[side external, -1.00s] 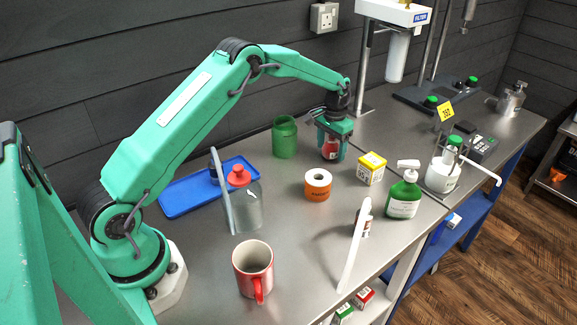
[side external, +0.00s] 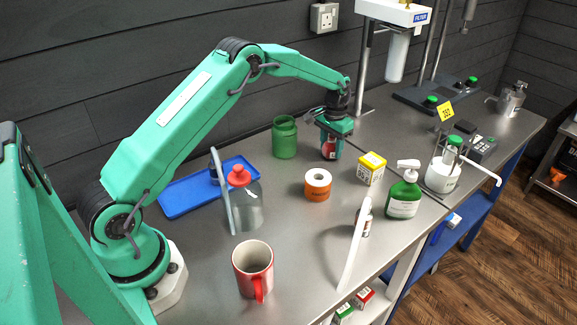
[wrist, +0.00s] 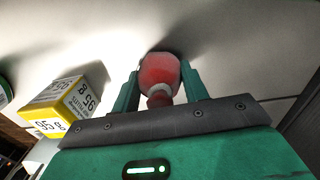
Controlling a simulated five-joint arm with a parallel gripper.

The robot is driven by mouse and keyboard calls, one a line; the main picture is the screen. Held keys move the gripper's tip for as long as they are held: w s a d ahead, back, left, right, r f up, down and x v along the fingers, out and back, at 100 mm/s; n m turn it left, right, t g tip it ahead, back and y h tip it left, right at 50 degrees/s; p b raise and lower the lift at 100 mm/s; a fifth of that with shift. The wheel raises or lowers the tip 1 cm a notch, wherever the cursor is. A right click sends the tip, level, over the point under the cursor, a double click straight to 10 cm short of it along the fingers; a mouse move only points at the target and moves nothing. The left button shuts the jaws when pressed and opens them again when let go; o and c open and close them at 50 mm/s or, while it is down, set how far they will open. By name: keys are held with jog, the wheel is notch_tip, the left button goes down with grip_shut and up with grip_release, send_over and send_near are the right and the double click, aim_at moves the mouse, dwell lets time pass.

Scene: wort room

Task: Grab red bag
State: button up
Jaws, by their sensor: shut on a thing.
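The red bag (side external: 328,150) is a small, rounded red thing with pale parts, standing on the grey metal bench behind the tape roll. In the wrist view the red bag (wrist: 160,74) sits between the two green fingers, with a pale narrow part towards me. My gripper (side external: 330,153) points down over it from above and is shut on it, one finger on each side. The fingers also show in the wrist view (wrist: 160,88). The bag's lower end appears to be at bench level; I cannot tell whether it touches.
A green jar (side external: 285,138) stands close to the left. A green bottle (side external: 404,197), blue tray (side external: 190,192) and red mug (side external: 252,268) stand further off.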

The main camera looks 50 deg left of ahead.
aim_at(333, 137)
jog(key=shift+r, duration=0.6)
jog(key=r, duration=0.3)
jog(key=shift+d, duration=0.3)
jog(key=s+d+r, duration=0.4)
jog(key=d+r, duration=0.2)
jog(key=d, duration=0.4)
jog(key=shift+s+d+r, duration=0.15)
jog(key=shift+s+r, duration=0.1)
jog(key=shift+r, duration=0.05)
